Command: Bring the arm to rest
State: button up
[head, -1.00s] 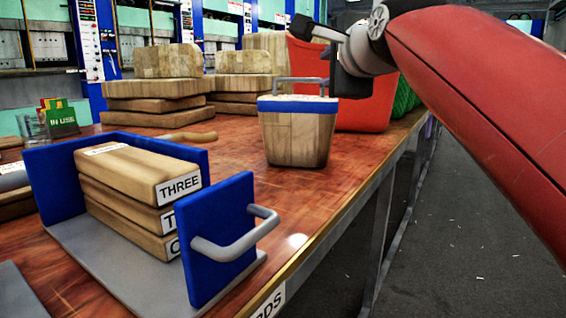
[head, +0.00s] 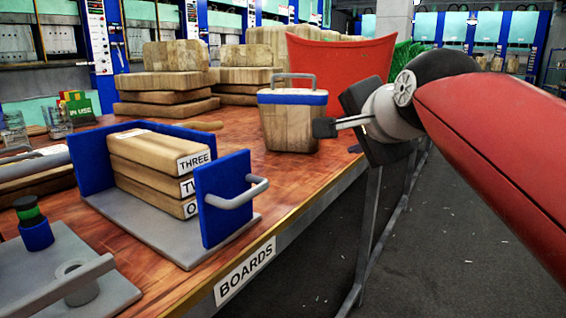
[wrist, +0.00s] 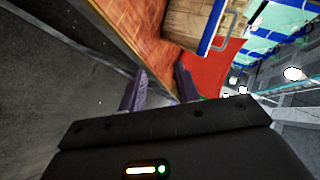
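My arm reaches in from the right in the head view, with my gripper (head: 328,127) at its end beside the right side of the wooden bucket with a blue rim (head: 290,125). I cannot tell from the head view whether they touch. In the wrist view, the two purple fingers of my gripper (wrist: 160,78) stand apart with nothing between them. The wooden bucket (wrist: 188,22) and its handle show beyond them, near the top of that view.
A blue-ended rack (head: 222,212) holds boards labelled ONE, TWO and THREE (head: 160,152) on the wooden table (head: 262,185). A red bin (head: 340,60) stands behind the bucket. Stacked wooden blocks (head: 165,85) fill the back. Open floor (head: 450,230) lies right of the table.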

jog(key=s+d+f+n+g+h+p, duration=0.1)
jog(key=s+d+f+n+g+p, duration=0.1)
jog(key=s+f+n, duration=0.4)
jog(key=s+d+f+n+g+h+p, duration=0.1)
jog(key=s+f+n+g, duration=0.4)
jog(key=s+f, duration=0.7)
notch_tip(320, 180, down, 8)
jog(key=shift+s+d+r+n+p, duration=0.2)
jog(key=shift+s+d+n+p, duration=0.2)
jog(key=shift+d+p, duration=0.35)
jog(key=shift+a, duration=0.1)
